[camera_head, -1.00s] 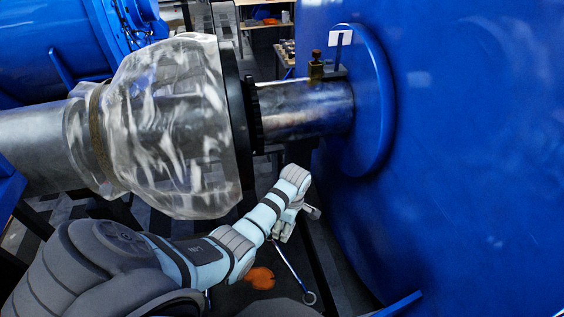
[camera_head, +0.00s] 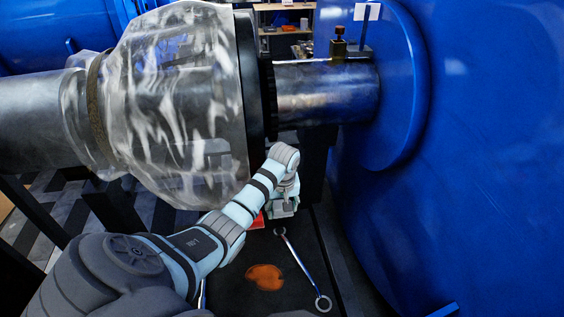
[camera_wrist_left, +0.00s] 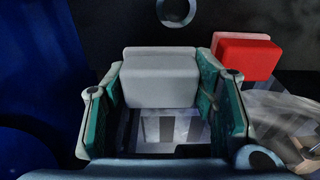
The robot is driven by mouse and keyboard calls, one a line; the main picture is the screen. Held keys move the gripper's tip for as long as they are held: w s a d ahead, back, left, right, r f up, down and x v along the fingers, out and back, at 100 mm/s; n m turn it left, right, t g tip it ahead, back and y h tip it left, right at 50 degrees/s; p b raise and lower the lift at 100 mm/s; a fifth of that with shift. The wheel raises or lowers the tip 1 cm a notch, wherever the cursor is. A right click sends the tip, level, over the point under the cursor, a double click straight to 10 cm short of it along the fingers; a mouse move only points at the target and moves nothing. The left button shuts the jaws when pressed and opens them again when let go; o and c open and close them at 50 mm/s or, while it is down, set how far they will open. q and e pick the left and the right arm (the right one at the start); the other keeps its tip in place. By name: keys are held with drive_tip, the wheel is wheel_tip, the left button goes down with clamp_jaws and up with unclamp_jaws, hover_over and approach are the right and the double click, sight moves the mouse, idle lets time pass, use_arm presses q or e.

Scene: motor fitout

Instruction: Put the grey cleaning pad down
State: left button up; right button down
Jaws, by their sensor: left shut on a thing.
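The grey cleaning pad (camera_wrist_left: 160,82) is a pale block held between the two green-lined fingers of my left gripper (camera_wrist_left: 161,98) in the left wrist view. The left gripper (camera_head: 284,208) also shows in the head view, pointing down below the metal shaft, above the dark surface (camera_head: 235,292). It is shut on the pad. I cannot make out the pad clearly in the head view, nor tell whether it touches the surface. My right gripper is not in view.
A red block (camera_wrist_left: 246,55) lies just right of the grey pad in the wrist view. A wrench (camera_head: 301,268) and an orange patch (camera_head: 265,277) lie on the dark surface. The clear cover (camera_head: 180,100), shaft (camera_head: 325,92) and blue housing (camera_head: 480,150) stand close around the arm.

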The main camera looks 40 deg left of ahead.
sight(282, 221)
use_arm(q)
wheel_tip(282, 221, down, 3)
drive_tip(key=shift+d+f+b, duration=0.1)
drive_tip(key=shift+f+b, duration=0.1)
drive_tip(key=shift+b, duration=0.35)
drive_tip(key=shift+f, duration=0.15)
drive_tip(key=shift+s+f, duration=0.15)
drive_tip(key=shift+s+d+f, duration=0.15)
drive_tip(key=shift+s+f, duration=0.05)
drive_tip(key=o, duration=1)
drive_tip(key=shift+o, duration=0.9)
drive_tip(key=shift+f, duration=0.15)
drive_tip(key=shift+w+f, duration=0.1)
drive_tip(key=shift+f, duration=0.05)
